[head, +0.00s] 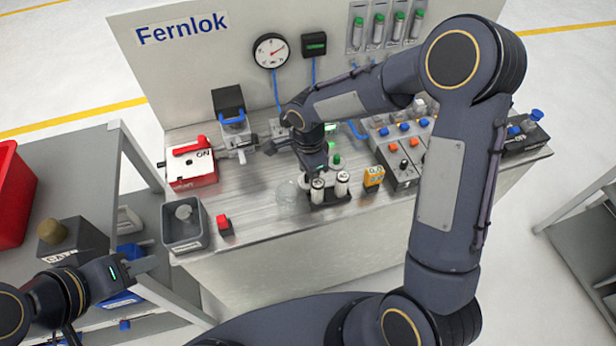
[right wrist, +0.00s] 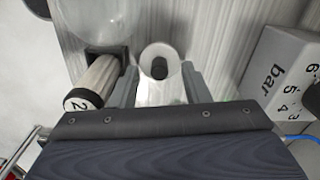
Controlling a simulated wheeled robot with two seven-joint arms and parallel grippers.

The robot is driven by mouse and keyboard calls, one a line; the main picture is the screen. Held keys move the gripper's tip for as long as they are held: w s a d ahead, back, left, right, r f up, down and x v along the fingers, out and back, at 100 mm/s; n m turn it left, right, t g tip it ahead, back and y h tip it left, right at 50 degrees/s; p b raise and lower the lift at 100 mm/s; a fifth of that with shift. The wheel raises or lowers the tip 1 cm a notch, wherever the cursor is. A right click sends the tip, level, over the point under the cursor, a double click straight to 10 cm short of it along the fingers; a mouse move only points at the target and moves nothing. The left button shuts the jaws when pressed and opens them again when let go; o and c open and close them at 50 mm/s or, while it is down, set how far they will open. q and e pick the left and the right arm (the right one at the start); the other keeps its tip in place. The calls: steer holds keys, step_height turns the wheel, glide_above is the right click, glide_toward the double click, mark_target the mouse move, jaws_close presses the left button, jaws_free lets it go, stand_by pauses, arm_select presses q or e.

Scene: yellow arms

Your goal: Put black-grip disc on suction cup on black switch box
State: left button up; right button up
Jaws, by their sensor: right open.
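My right gripper (head: 327,178) is low over the middle of the bench, pointing down at a black rack. In the right wrist view its fingers (right wrist: 158,86) stand open on either side of a white cylinder with a black centre (right wrist: 160,52). Another white cylinder, marked 2 (right wrist: 84,102), is beside it. A clear round piece (head: 289,194) sits left of the rack and shows at the top left of the wrist view (right wrist: 95,22). I cannot tell a black-grip disc or suction cup for certain. A black box (head: 228,99) stands at the back. My left gripper (head: 148,271) is over the left cart.
A grey bin (head: 204,238) and a red block (head: 224,225) are on the bench's front left. A red and white ON box (head: 193,167) is behind them. A gauge panel (head: 219,65) closes the back.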

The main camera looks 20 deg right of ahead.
steer(key=shift+f, duration=0.2)
jaws_close()
